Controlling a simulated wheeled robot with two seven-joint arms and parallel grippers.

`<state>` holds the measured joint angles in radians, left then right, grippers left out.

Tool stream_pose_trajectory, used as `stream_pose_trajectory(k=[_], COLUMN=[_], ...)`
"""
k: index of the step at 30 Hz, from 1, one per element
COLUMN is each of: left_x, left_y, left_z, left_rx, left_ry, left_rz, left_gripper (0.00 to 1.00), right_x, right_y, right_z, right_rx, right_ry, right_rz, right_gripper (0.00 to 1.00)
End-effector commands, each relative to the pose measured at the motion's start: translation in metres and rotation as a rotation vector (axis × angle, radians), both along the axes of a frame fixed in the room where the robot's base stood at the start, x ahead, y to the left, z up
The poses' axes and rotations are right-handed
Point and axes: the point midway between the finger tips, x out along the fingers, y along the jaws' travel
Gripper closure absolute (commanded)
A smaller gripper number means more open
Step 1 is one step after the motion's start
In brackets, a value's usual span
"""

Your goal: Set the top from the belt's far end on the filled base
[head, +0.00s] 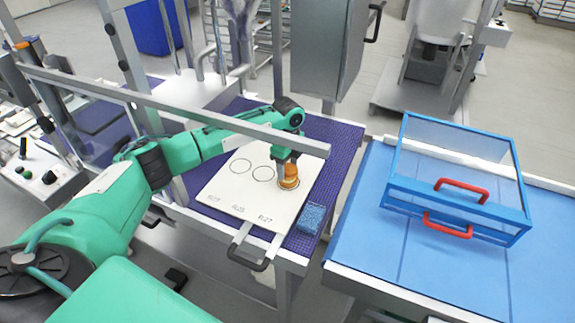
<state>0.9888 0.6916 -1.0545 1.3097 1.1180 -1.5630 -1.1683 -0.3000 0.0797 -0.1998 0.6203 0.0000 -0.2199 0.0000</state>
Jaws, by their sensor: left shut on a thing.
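My left gripper (289,162) points down over the right part of a white board (236,200) on the purple belt (345,140). It is shut on a small golden-brown round top (291,171). Another golden-brown round, seemingly the base (287,184), shows directly under the top, at the board's right-hand ring. The two look stacked or nearly touching; I cannot tell if there is a gap. The filling cannot be made out. The other two drawn rings on the board are empty. My right gripper is not in view.
A blue sponge-like block (312,218) lies beside the board's right edge. The board's dark handle (248,262) sticks out at the front. A metal rail (180,105) crosses above the belt. A clear blue-framed case (458,180) with red handles stands on the blue table (375,245).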

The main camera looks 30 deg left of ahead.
Motion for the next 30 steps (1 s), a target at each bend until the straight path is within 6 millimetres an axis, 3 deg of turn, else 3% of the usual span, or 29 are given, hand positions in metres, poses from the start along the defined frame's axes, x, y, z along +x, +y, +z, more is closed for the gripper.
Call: stream_pose_trajectory(k=[27,28,30], left_x=[0.000,0.000,0.000], left_y=[0.000,0.000,0.000], left_z=[-0.011,-0.011,-0.011], left_rx=[0.000,0.000,0.000], left_ry=[0.000,0.000,0.000], left_rz=[0.000,0.000,0.000], left_gripper=[0.55,0.39,0.25], right_x=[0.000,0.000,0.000], right_y=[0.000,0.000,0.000], right_z=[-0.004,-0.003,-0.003], right_rx=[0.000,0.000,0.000], right_ry=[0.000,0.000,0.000], right_rz=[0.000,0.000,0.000], right_gripper=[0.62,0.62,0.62])
